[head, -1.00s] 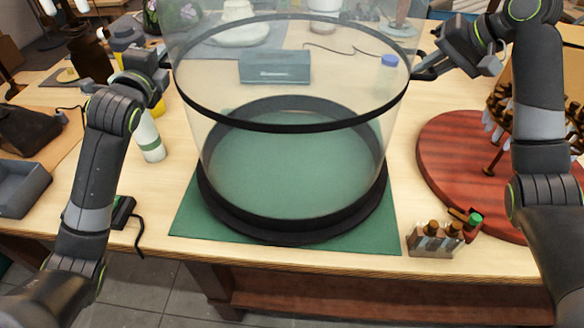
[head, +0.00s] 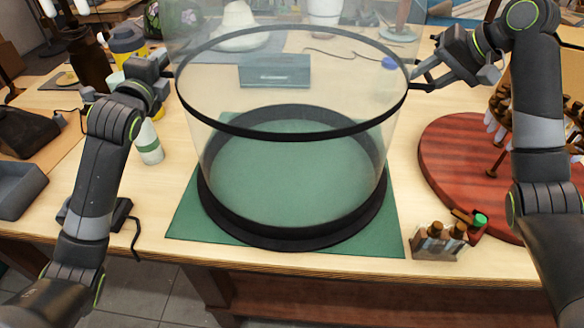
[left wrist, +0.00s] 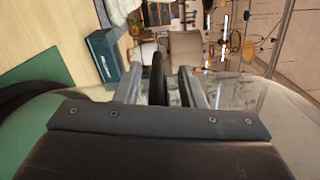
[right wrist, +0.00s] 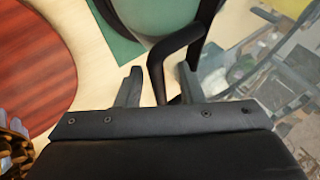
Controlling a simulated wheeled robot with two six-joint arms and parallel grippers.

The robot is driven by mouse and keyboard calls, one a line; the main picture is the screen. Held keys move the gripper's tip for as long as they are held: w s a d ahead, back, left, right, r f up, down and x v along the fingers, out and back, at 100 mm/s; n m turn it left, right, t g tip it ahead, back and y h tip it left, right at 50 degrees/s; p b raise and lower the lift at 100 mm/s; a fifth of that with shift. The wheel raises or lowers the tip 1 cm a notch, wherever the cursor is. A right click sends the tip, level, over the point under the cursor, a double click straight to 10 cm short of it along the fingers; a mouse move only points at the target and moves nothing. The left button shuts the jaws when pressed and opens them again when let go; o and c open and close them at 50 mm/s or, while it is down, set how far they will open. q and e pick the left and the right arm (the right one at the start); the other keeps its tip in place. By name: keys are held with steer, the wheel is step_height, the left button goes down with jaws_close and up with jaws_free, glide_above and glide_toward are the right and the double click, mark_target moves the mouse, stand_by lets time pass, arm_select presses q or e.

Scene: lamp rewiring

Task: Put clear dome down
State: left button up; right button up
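The clear dome (head: 293,185), a wide transparent cylinder with a black upper band (head: 293,134) and black bottom ring (head: 291,237), stands upright over the green mat (head: 385,243). I cannot tell whether its bottom touches the mat. My left gripper (head: 168,72) is at the band's left side. In the left wrist view, a black handle (left wrist: 157,78) passes between its fingers with gaps on both sides. My right gripper (head: 420,80) is at the right side, its fingers spread. In the right wrist view, they stand open around another black handle (right wrist: 156,78).
A round red-brown board (head: 450,175) lies at the right, near a small rack of bottles (head: 437,240). A grey-blue box (head: 275,72) stands behind the dome. A white-green bottle (head: 149,147) stands at left.

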arm_select(q)
steer(key=shift+s, duration=0.15)
arm_select(e)
steer(key=shift+w, duration=0.1)
arm_select(q)
steer(key=s, duration=1.1)
steer(key=shift+s, duration=0.35)
arm_select(e)
steer(key=v, duration=1.2)
arm_select(q)
steer(key=shift+d+r, duration=0.1)
arm_select(e)
steer(key=shift+r, duration=0.1)
